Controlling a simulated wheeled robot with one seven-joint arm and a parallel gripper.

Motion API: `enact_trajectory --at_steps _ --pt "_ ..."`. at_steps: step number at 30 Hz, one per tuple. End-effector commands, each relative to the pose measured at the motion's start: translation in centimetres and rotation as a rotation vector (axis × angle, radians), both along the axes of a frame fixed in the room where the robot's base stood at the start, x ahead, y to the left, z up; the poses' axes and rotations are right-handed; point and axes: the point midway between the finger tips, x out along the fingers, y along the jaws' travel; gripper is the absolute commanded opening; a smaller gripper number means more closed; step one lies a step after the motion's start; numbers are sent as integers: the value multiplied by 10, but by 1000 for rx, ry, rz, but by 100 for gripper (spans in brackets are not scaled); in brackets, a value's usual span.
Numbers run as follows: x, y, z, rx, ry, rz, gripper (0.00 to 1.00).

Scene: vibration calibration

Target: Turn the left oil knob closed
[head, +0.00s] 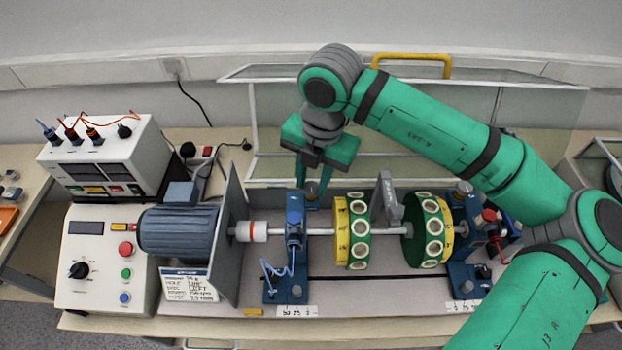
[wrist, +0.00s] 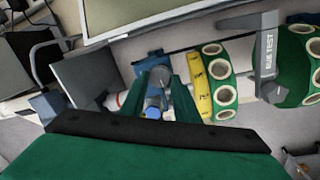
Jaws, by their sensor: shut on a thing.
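The left oil knob (head: 312,189) is a small grey cap on top of the blue left bearing block (head: 295,225). My gripper (head: 313,182) reaches down over this block from behind, its green fingers on either side of the knob and shut on it. In the wrist view, the grey knob (wrist: 160,76) shows between the two green fingers (wrist: 160,92). The blue-topped part nearer the palm also lies between them. The knob's exact turn angle cannot be told.
A yellow-and-green disc (head: 352,230) and a second disc (head: 428,230) sit on the shaft to the right. A grey upright plate (head: 229,235) and blue motor (head: 180,230) stand left. A raised clear cover (head: 400,120) with a yellow handle stands behind.

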Motion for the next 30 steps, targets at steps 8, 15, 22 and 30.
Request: enact_trajectory --at_steps 8,15,22,30 --pt "2 -1 1 1 -4 246 6" --pt "3 0 1 -1 -4 478 6" --pt "3 0 1 -1 -2 698 6" --pt "3 0 1 0 1 956 6"
